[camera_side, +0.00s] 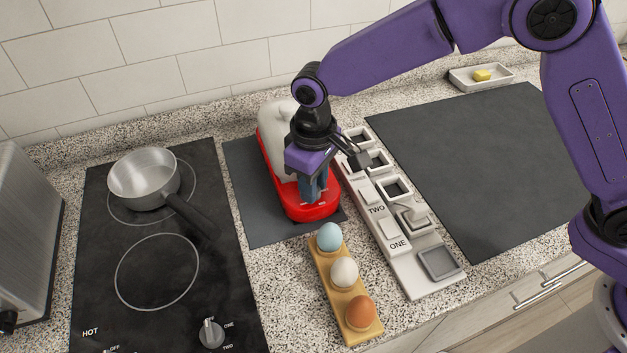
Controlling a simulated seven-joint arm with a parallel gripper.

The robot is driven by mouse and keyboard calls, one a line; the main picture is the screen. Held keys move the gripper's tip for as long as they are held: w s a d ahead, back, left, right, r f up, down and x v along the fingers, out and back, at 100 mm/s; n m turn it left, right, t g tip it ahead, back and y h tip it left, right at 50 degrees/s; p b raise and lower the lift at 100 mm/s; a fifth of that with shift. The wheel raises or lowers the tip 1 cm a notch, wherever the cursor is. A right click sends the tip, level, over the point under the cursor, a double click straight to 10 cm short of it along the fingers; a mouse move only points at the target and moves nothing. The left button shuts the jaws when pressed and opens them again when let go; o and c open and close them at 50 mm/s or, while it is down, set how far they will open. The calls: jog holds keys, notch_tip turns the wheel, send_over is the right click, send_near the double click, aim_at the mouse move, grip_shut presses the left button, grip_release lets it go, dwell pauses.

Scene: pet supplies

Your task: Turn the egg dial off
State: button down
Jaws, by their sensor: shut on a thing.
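The red egg cooker (303,211) with a pale upper body (279,121) stands on a dark mat left of the middle. Small white marks show on the front of its red base. My gripper (316,196) points down over this front, its blue fingers at the base. It is shut on what seems to be the egg dial. The fingers hide the dial, so its setting cannot be read.
A steel pan (144,180) stands on the black hob (100,270), which has its own knob (211,333). A wooden egg holder (337,298) with three eggs is in front. A pale stand (435,286) labelled ONE and TWO is to the right. A dark mat (470,150) lies clear.

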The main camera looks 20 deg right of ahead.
jog(key=shift+n, duration=0.6)
jog(key=c, duration=0.9)
grip_release()
jog(key=shift+r, duration=0.1)
notch_tip(320, 180, up, 17)
jog(key=shift+r, duration=0.15)
